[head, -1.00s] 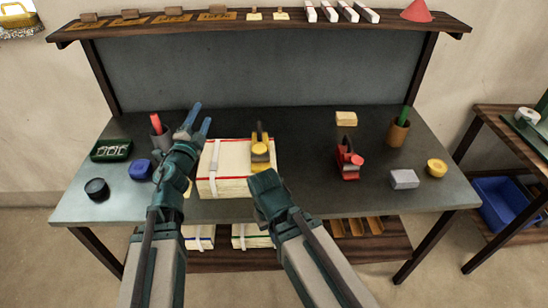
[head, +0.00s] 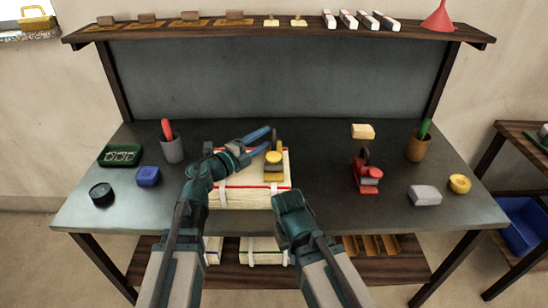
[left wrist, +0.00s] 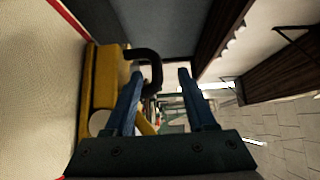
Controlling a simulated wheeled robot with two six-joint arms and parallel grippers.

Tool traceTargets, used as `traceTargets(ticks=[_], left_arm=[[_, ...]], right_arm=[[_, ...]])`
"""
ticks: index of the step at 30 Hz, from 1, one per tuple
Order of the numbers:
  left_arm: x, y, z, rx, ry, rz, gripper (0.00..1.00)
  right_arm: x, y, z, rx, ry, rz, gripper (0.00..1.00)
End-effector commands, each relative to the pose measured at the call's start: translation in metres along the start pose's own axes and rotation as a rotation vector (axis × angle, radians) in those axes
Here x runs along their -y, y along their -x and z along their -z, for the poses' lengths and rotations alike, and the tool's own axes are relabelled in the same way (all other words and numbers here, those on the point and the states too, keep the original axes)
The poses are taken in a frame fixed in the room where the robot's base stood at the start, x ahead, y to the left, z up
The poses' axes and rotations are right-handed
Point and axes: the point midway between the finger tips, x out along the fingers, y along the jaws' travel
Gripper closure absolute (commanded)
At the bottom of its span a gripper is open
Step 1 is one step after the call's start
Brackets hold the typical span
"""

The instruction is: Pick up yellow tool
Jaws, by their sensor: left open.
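The yellow tool (head: 273,170) stands on a white stack with red edging (head: 240,198) near the middle of the bench. It has a black handle, and a matching red tool stands to its right. My left gripper (head: 267,139) is open, its blue fingers pointing right beside the top of the yellow tool. In the left wrist view the yellow body (left wrist: 104,85) is left of the fingers, and the black handle loop (left wrist: 155,65) reaches into the gap between them. Contact cannot be told. My right gripper's wrist is in front of the stack; its fingers are hidden.
The red tool (head: 368,175), a cream block (head: 362,131), a grey block (head: 424,195) and a yellow round tin (head: 459,184) are at right. A shelf (head: 280,32) runs above.

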Motion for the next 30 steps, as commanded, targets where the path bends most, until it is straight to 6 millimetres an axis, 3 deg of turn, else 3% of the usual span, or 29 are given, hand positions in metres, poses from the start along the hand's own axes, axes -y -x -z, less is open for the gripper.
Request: traceTargets(ticks=[3, 14, 25, 30], left_arm=[[0.000, -0.017, -0.001, -0.001, 0.000, 0.000, 0.44], [-0.001, -0.027, 0.000, 0.000, 0.001, 0.001, 0.44], [-0.005, -0.073, 0.003, -0.001, 0.001, 0.000, 0.44], [-0.005, -0.076, 0.004, 0.002, 0.001, 0.000, 0.44]], right_arm=[[0.000, 0.000, 0.000, 0.000, 0.000, 0.000, 1.00], [0.000, -0.001, 0.000, 0.000, 0.000, 0.000, 1.00], [0.001, -0.005, 0.000, 0.000, 0.000, 0.000, 1.00], [0.001, -0.005, 0.000, 0.000, 0.000, 0.000, 1.00]])
